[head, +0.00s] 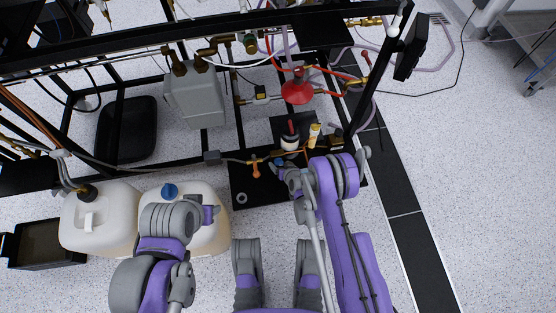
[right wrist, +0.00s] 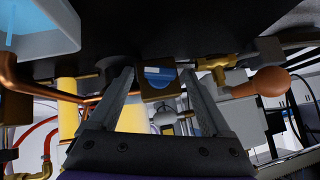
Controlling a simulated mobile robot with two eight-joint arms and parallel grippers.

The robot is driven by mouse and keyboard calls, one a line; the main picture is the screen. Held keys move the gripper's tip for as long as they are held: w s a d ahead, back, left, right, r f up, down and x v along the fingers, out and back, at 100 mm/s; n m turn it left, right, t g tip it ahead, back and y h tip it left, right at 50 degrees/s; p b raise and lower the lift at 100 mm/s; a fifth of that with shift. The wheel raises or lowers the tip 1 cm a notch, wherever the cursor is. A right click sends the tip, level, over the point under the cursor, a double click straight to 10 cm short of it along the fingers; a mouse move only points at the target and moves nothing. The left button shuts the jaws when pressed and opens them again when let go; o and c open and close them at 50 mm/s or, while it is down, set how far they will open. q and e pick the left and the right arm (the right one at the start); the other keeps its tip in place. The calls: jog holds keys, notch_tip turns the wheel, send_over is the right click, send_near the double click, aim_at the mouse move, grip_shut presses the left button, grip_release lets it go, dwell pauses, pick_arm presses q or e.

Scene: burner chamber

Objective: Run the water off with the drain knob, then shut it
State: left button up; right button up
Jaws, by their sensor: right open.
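A small blue knob (right wrist: 160,76) on a brass-coloured block shows in the right wrist view, under a dark plate. I take it for the drain knob, but no label confirms it. My right gripper (right wrist: 158,85) is open, with its two fingers on either side of the knob in the picture. Whether they touch it, I cannot tell. In the head view the right gripper (head: 282,170) is at the black platform's front part, mostly hidden by my arm. My left arm ends above the white canisters; its fingers cannot be made out.
An orange-brown bulb-shaped handle (right wrist: 268,82) sits on a brass fitting to the right. Copper pipe (right wrist: 40,90) runs on the left. In the head view, a red funnel (head: 297,92) stands behind, and white canisters (head: 100,215) stand at the left.

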jog(key=shift+f, duration=0.1)
grip_shut()
dwell(0.5)
jog(key=shift+w+d+y, duration=0.1)
jog(key=shift+y, duration=0.2)
jog(key=shift+d+m+y, duration=0.15)
jog(key=shift+m+y, duration=0.45)
jog(key=shift+y, duration=0.1)
jog(key=shift+w+d+f+m+y, duration=0.15)
jog(key=shift+m+y, duration=0.3)
jog(key=shift+y, duration=0.35)
jog(key=shift+s+d+f+m+y, duration=0.1)
jog(key=shift+m+y, duration=0.35)
jog(key=shift+y, duration=0.35)
